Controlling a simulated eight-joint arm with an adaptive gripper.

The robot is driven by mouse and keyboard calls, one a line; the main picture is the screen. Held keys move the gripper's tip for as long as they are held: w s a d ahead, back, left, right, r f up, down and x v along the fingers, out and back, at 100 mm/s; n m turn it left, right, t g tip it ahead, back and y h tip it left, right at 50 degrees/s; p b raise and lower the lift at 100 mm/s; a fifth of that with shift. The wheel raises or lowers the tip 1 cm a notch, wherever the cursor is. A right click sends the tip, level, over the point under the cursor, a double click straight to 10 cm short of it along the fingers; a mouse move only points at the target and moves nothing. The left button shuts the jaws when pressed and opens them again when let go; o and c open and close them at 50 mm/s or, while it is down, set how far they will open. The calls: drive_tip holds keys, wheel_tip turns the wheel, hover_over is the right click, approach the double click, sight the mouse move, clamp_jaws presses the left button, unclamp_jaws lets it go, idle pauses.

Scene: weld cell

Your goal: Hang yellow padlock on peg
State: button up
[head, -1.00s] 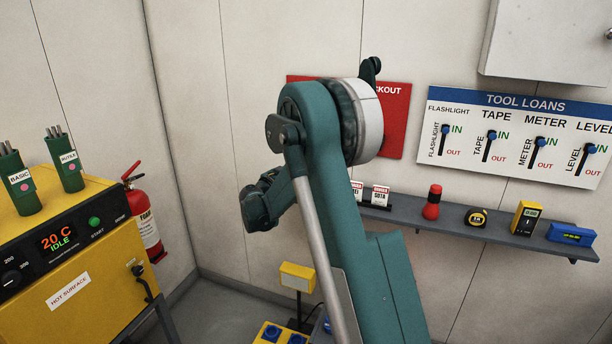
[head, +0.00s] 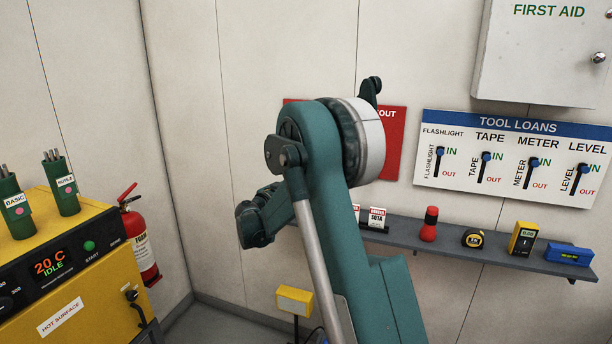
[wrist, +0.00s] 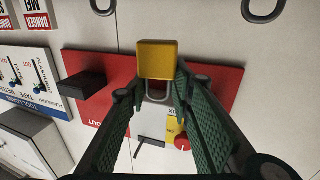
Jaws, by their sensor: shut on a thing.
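The yellow padlock (wrist: 158,60) is between the fingertips of my gripper (wrist: 152,88) in the wrist view. My gripper is shut on it. Its grey shackle (wrist: 157,92) points down in that picture, between the fingers. Behind it is the red lockout board (wrist: 210,82), which also shows in the head view (head: 396,150), partly covered by my arm. A dark block (wrist: 82,85) juts from the board, left of the padlock. A thin dark bar (wrist: 150,143) shows below the padlock; I cannot tell which part is the peg. The padlock is hidden in the head view.
A grey shelf (head: 470,251) holds tags, a flashlight, a tape, a meter and a level. The tool loans board (head: 515,160) and first aid cabinet (head: 540,60) are at right. A yellow oven (head: 75,290) and fire extinguisher (head: 140,240) are at left. A red knob (wrist: 182,143) shows near the fingers.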

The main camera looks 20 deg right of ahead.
drive_tip(key=shift+r, duration=0.1)
drive_tip(key=s+r+m+g+p, duration=0.1)
drive_tip(key=s+r+p, duration=0.2)
drive_tip(key=r+p, duration=0.5)
drive_tip(key=s+d+r+m+g+h+p, duration=0.1)
drive_tip(key=s+r+p, duration=0.3)
drive_tip(key=r+p, duration=0.5)
wheel_tip(320, 180, up, 5)
drive_tip(key=shift+s+d+f, duration=0.1)
drive_tip(key=shift+s+d, duration=0.05)
drive_tip(key=shift+w+d, duration=0.2)
idle(0.4)
drive_tip(key=shift+w+d+f+p, duration=0.2)
drive_tip(key=shift+w+d+p, duration=0.2)
drive_tip(key=shift+w+d, duration=0.95)
drive_tip(key=shift+w+d+f+p, duration=0.15)
drive_tip(key=shift+w+d+p, duration=0.25)
drive_tip(key=shift+w+d, duration=0.9)
drive_tip(key=shift+w+d+f+b, duration=0.2)
drive_tip(key=shift+d+b, duration=0.05)
drive_tip(key=shift+b, duration=0.05)
drive_tip(key=shift+w+d+f, duration=0.1)
drive_tip(key=shift+w+d+f+b, duration=0.1)
drive_tip(key=shift+d+f+b, duration=0.05)
drive_tip(key=shift+b, duration=0.25)
drive_tip(key=shift+c, duration=0.6)
drive_tip(key=shift+c, duration=0.5)
